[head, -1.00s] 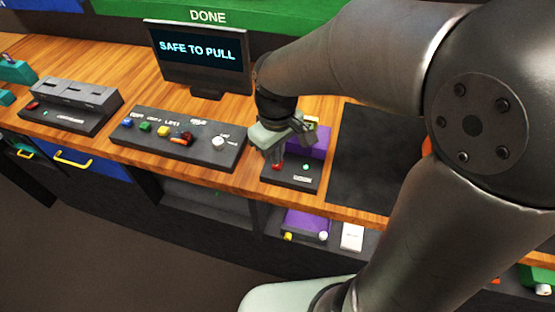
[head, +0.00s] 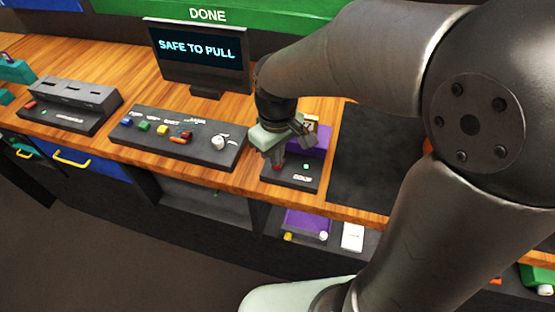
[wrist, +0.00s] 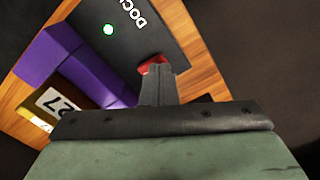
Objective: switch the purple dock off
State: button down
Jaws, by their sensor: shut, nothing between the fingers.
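The purple dock (head: 313,142) stands on a black base labelled "DOCK" on the wooden counter, right of the button panel. It also shows in the wrist view (wrist: 60,55). On the base are a lit green light (wrist: 108,29) and a red switch (wrist: 155,65). My gripper (head: 276,165) points down at the front left of the base. Its shut, empty fingers (wrist: 157,80) are right at the red switch and partly hide it. I cannot tell whether they press it. A block marked "27" (wrist: 55,101) sits in the dock.
A screen (head: 200,55) reading "SAFE TO PULL" stands behind the panel (head: 180,139) of coloured buttons and a white knob. A grey hub (head: 70,100) is at left. A dark mat (head: 370,150) lies right of the dock. A purple item (head: 306,222) is on the shelf below.

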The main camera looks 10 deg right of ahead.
jog(key=shift+f+b, duration=0.35)
jog(key=shift+f, duration=0.15)
jog(key=shift+r+p, duration=2.85)
jog(key=shift+r, duration=0.7)
jog(key=s+d+m, duration=0.7)
jog(key=s+d, duration=0.3)
jog(key=s, duration=0.1)
jog(key=shift+s+d+m+t, duration=0.3)
jog(key=shift+s, duration=0.1)
jog(key=shift+w+r, duration=0.1)
jog(key=shift+r, duration=0.05)
